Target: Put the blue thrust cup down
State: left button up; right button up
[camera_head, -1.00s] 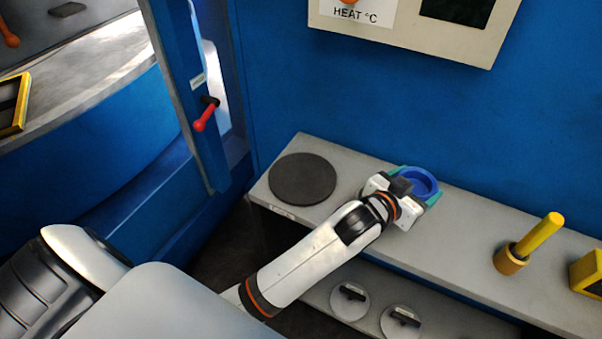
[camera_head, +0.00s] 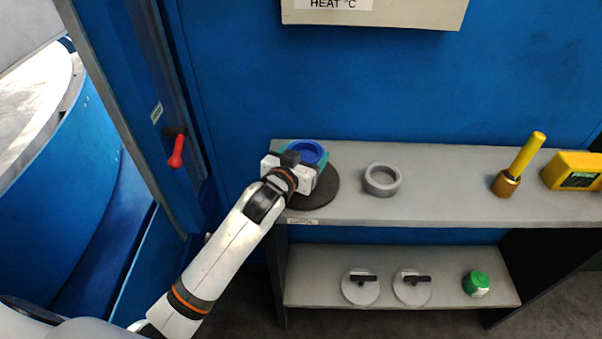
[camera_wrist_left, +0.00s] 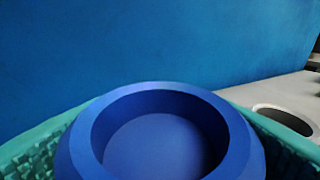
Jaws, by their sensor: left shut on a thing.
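The blue thrust cup (camera_head: 308,150) is a round blue ring-shaped cup, upright, at the left end of the upper shelf. It also fills the lower middle of the left wrist view (camera_wrist_left: 160,135), with its open top facing up. My left gripper (camera_head: 303,160) is shut on it, with teal fingers on both sides of the cup. The cup and gripper are over the dark round pad (camera_head: 322,196), which they partly cover. I cannot tell whether the cup touches the pad. My right gripper is not in view.
A grey ring (camera_head: 382,180) stands on the upper shelf (camera_head: 440,195) right of the pad. Farther right are a yellow-handled tool (camera_head: 518,165) and a yellow box (camera_head: 573,171). Two discs with black handles (camera_head: 360,287) and a green-topped container (camera_head: 476,284) are on the lower shelf.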

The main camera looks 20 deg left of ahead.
pick_arm(q)
jog(key=shift+f, duration=2.55)
jog(key=shift+f, duration=0.1)
jog(key=o, duration=1.2)
jog(key=shift+f, duration=0.1)
jog(key=shift+s, duration=0.2)
jog(key=b+v, duration=0.1)
jog(key=v, duration=1)
jog(key=shift+s+a+r, duration=0.15)
jog(key=shift+s+r, duration=0.1)
jog(key=shift+s, duration=0.1)
